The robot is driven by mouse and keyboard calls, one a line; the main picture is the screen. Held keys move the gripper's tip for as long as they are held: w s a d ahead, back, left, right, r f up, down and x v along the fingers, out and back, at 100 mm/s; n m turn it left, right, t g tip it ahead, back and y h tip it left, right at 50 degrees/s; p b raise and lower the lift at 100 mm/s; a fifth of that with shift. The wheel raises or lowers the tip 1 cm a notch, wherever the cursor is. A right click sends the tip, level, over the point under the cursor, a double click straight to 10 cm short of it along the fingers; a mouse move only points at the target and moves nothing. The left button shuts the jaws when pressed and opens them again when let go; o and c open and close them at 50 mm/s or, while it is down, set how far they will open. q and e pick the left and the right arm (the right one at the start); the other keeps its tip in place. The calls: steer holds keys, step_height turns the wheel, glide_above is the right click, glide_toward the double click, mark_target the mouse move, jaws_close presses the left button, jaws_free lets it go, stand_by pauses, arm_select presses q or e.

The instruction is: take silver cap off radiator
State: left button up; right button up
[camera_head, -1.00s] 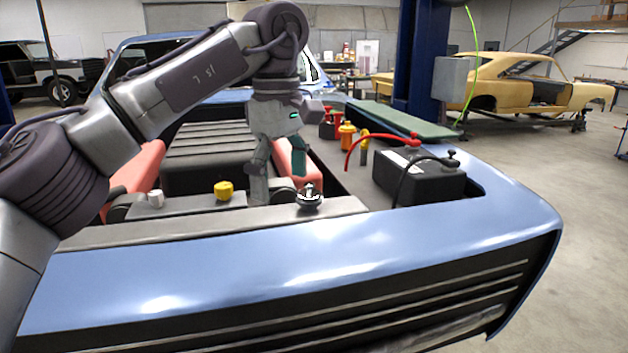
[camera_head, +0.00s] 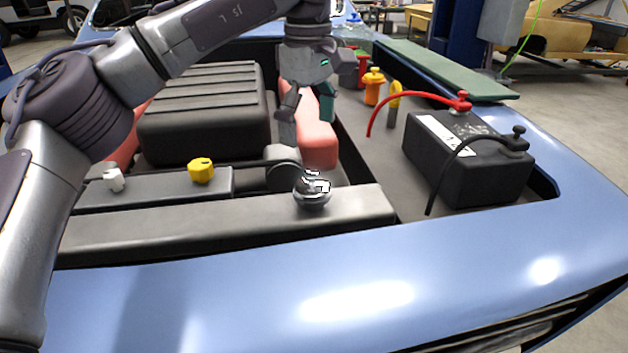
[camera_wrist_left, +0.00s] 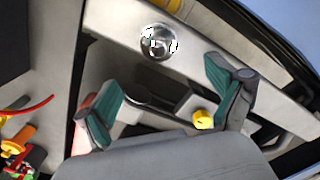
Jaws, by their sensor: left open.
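The silver cap (camera_head: 312,189) sits on the radiator (camera_head: 230,225), near the right end of its top, behind the blue front panel. My left gripper (camera_head: 307,128) hangs above and behind the cap, fingers pointing down, apart from it. In the left wrist view the cap (camera_wrist_left: 158,42) lies at the upper middle, beyond the two open fingertips (camera_wrist_left: 165,95), with nothing between them touching it. My right gripper is not in view.
A yellow cap (camera_head: 201,170) and a white cap (camera_head: 113,180) stand left of the silver cap. A black battery (camera_head: 468,155) with red and black cables is at the right. The black engine block (camera_head: 205,115) and a red part (camera_head: 316,140) lie behind.

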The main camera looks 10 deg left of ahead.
mark_target(312, 173)
arm_select(q)
step_height(312, 173, down, 3)
steer(key=shift+a+f, duration=0.1)
steer(key=f, duration=0.1)
steer(key=f+p, duration=0.1)
steer(key=f, duration=0.1)
steer(key=shift+d+p, duration=0.2)
steer(key=shift+p, duration=0.1)
step_height(312, 173, down, 3)
steer(key=shift+d+f+p, duration=0.1)
steer(key=shift+f+p, duration=0.05)
steer(key=shift+p, duration=0.4)
steer(key=shift+f, duration=0.2)
steer(key=c, duration=1)
steer(key=shift+c, duration=0.8)
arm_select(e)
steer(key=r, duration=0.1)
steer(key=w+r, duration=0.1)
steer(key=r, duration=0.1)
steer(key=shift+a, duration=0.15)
arm_select(q)
steer(key=shift+r, duration=0.1)
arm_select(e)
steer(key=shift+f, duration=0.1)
